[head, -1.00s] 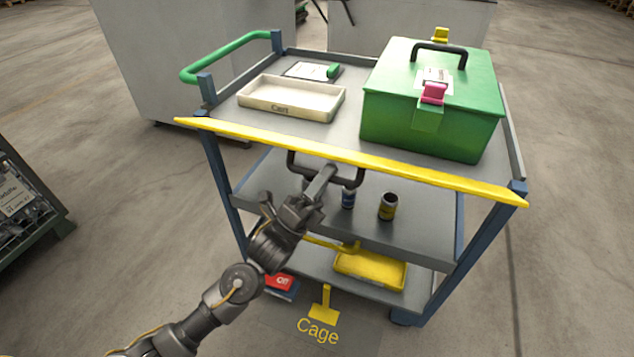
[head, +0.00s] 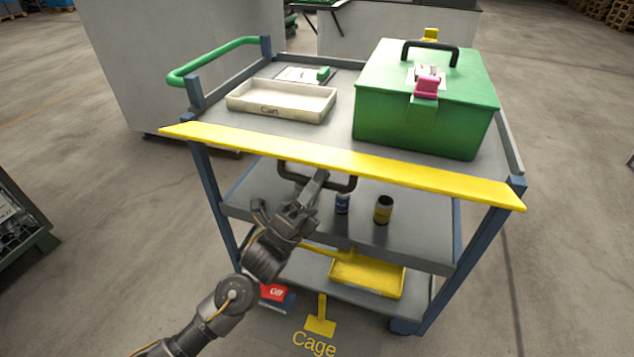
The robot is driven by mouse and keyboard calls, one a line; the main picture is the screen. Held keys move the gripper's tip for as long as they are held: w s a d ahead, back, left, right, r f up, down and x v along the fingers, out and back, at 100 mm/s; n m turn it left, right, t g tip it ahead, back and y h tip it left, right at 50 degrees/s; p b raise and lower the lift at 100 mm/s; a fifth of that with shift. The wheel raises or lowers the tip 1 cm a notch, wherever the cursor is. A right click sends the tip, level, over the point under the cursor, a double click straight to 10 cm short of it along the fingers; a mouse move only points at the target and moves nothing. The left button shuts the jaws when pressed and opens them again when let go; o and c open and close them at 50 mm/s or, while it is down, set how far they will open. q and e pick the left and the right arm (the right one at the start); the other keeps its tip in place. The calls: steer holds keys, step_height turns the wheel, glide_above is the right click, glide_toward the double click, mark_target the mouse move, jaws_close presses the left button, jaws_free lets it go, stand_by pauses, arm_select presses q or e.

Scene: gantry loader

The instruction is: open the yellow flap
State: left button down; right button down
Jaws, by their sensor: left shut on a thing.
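The yellow flap (head: 350,164) is a long strip along the front edge of the cart's grey top deck. It tilts a little outward, and its broad face shows. A black bar handle (head: 345,185) hangs under its middle. My left gripper (head: 317,180) is shut on this handle from the front, its fingers hiding part of the bar. My right gripper is not in view.
The cart top holds a cream tray (head: 285,114), a green toolbox (head: 425,125) and a clipboard (head: 303,74). Two small cans (head: 383,209) stand on the middle shelf below the flap. A yellow dustpan (head: 367,275) lies on the bottom shelf. Open floor lies right.

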arm_select(q)
steer(key=c, duration=1.4)
jaws_free()
steer(key=shift+w, duration=0.1)
